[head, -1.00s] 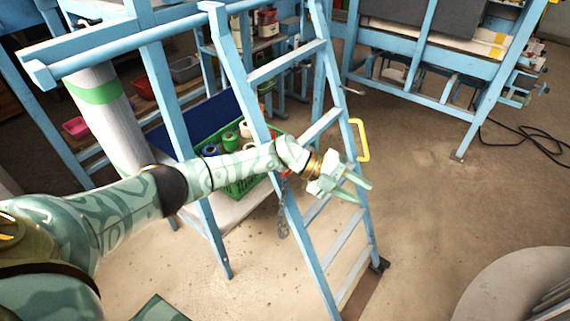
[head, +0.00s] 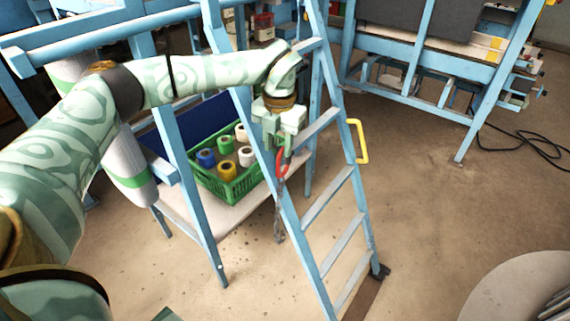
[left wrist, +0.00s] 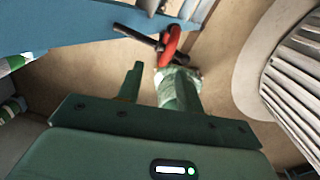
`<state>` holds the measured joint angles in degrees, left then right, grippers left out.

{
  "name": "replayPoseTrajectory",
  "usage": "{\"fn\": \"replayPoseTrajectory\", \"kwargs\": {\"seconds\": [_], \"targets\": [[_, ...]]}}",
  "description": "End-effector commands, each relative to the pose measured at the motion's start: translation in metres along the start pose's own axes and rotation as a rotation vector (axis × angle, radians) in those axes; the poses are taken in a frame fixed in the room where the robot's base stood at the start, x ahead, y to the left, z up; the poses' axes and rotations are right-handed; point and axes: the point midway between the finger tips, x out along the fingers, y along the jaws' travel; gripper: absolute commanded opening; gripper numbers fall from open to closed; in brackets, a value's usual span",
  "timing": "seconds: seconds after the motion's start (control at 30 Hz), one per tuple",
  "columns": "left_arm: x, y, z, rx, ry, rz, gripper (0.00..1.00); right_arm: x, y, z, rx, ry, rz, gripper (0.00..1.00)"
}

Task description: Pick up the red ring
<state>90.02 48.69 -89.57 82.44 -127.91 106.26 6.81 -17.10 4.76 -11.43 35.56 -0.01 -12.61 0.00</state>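The red ring (head: 281,168) hangs at the near rail of the blue ladder (head: 290,205), with a dark metal bunch hanging below it. In the left wrist view the red ring (left wrist: 172,46) is beside a dark peg (left wrist: 138,36) at the blue rail. My left gripper (head: 279,142) points down just above the ring in the head view. Its two green fingers also show in the left wrist view (left wrist: 156,78), apart with an empty gap between them. The ring lies beyond the fingertips, nearer the right finger; I cannot tell if they touch. My right gripper is not in view.
A green crate (head: 240,190) with several rolls stands on a low shelf behind the ladder. A yellow handle (head: 358,141) sticks out from the ladder's far rail. A blue workbench (head: 440,60) stands at the back right.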

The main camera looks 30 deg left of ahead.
Motion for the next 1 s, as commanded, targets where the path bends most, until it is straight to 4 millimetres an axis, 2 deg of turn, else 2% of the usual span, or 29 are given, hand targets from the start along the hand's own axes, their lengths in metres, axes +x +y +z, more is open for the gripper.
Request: {"fn": "replayPoseTrajectory", "kwargs": {"seconds": [0.03,0.27,0.5,0.77,0.9,1.0], "targets": [[0.008,0.0,0.0,0.0,0.002,0.0,0.37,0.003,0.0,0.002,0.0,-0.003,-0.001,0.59],[0.023,0.0,0.0,-0.001,0.001,-0.001,0.37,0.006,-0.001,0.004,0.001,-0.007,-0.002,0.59],[0.062,-0.001,0.001,-0.001,0.003,-0.001,0.37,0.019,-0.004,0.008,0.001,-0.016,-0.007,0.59],[0.065,-0.001,0.001,-0.001,-0.002,-0.002,0.37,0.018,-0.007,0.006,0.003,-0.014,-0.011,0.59],[0.065,-0.001,0.001,-0.001,-0.002,-0.002,0.0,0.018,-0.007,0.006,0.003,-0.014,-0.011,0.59],[0.065,-0.001,0.001,-0.001,-0.001,-0.002,0.0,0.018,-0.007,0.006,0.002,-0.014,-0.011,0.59]]}}
